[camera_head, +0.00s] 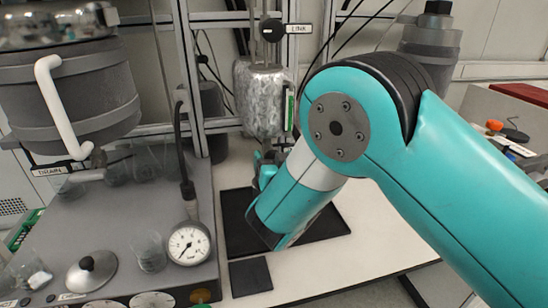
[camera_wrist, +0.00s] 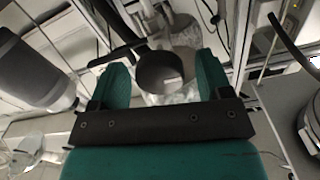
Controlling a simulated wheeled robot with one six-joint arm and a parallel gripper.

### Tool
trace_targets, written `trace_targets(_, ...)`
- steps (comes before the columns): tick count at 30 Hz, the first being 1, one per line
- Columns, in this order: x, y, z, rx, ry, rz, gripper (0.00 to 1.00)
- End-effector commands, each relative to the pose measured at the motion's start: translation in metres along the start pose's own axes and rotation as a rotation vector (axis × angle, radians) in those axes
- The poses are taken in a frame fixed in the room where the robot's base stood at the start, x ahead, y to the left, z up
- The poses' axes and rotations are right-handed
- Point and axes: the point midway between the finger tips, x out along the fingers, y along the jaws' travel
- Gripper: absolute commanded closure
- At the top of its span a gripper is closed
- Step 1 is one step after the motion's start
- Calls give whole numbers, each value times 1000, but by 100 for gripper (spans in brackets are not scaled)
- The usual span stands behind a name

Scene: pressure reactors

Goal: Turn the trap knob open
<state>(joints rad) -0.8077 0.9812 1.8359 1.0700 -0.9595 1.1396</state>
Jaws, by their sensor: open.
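My gripper (camera_head: 266,162) is at the lower end of the foil-wrapped vessel (camera_head: 262,98) in the head view. In the wrist view my gripper (camera_wrist: 161,76) is open, with one green finger on each side of a dark round knob-like part (camera_wrist: 158,72). A small pale label shows on or by this part, too small to read, so I cannot tell for sure that it is the trap knob. I cannot tell whether the fingers touch it. In the head view my arm and gripper hide this spot.
A black knob (camera_head: 271,29) labelled LINK sits above the foil vessel. A grey vessel (camera_head: 68,98) with a white handle and a DRAIN label hangs at left. A pressure gauge (camera_head: 188,243) and glassware stand on the grey unit. A black mat (camera_head: 238,226) lies on the white bench.

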Motion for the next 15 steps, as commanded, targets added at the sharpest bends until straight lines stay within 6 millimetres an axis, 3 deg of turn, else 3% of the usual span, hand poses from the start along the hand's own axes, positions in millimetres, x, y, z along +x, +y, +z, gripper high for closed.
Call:
trace_targets(2,0,0,0,0,0,0,31)
trace_targets(8,0,0,0,0,0,0,77)
trace_targets(15,0,0,0,-12,0,0,78)
